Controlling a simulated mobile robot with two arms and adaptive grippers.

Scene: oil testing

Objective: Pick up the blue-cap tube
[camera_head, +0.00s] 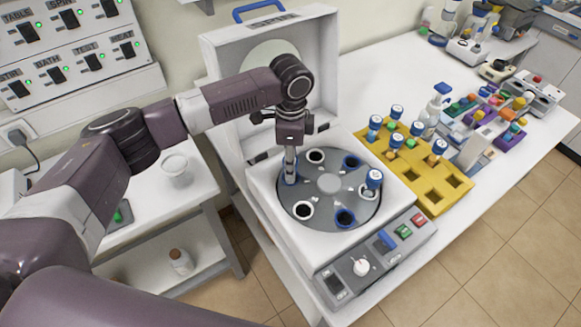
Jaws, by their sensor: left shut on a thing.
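My left gripper (290,166) points straight down over the left side of the grey rotor (328,205) in the open white spinner. It is shut on a blue-cap tube at a rotor hole; the fingers hide most of the tube, and how deep it sits is unclear. Another blue-cap tube (373,179) stands in the rotor's right side. Several more tubes with blue and white caps (396,113) stand in the yellow rack (452,185) to the right. My right gripper is not in view.
The spinner's raised lid (322,50) stands close behind my left arm. Its control panel (372,262) with a white knob is at the front. A spray bottle (436,105) and crowded small racks (510,135) stand at right. A small bowl (176,167) sits on the left table.

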